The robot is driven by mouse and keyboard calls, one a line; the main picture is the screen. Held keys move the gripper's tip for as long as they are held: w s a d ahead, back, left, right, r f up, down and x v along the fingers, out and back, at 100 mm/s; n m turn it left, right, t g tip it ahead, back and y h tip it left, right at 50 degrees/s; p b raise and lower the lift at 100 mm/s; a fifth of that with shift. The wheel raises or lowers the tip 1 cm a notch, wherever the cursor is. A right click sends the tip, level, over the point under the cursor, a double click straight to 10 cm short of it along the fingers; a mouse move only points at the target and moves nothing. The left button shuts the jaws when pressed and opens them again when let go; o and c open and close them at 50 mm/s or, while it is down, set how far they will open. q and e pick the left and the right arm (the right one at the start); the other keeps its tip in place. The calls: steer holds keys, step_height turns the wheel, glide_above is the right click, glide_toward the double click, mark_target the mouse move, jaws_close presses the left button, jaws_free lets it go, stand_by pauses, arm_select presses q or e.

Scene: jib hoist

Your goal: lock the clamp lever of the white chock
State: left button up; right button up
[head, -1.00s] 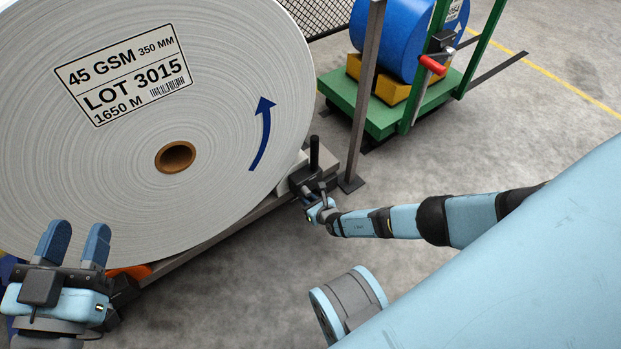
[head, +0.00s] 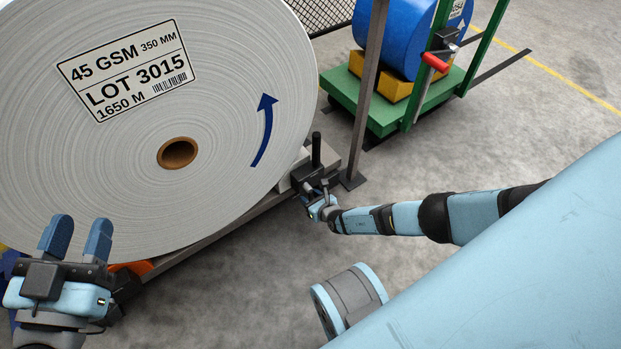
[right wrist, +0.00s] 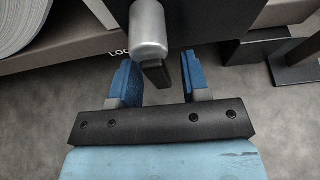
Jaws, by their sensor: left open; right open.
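The white chock (head: 291,176) sits against the lower right of the big paper roll, on the rail, partly hidden by the roll. My right gripper (head: 318,190) is open at the near side of this block. In the right wrist view, a grey metal cylinder (right wrist: 149,30) with a dark bar (right wrist: 156,73) reaches down between the two open blue fingers, apparently the clamp lever. Whether a finger touches it I cannot tell. My left gripper (head: 76,236) is open and empty in front of the roll's lower left.
The paper roll (head: 215,110) fills the left. An orange chock (head: 134,268) shows behind my left gripper. A grey post (head: 369,90) stands behind the clamp. A green cart (head: 385,118) carries a blue roll (head: 392,38).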

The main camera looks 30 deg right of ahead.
arm_select(q)
steer(key=s+n+p, duration=0.1)
steer(key=p, duration=0.1)
steer(key=s+d+n+g+p, duration=0.1)
steer(key=p, duration=0.1)
steer(key=s+n+p, duration=0.1)
steer(key=n+p, duration=0.1)
steer(key=p, duration=0.1)
steer(key=shift+d+r+g+y, duration=0.3)
steer(key=shift+d+g, duration=0.1)
arm_select(e)
steer(key=v, duration=1.3)
steer(key=shift+s+r, duration=0.2)
steer(key=shift+s, duration=0.05)
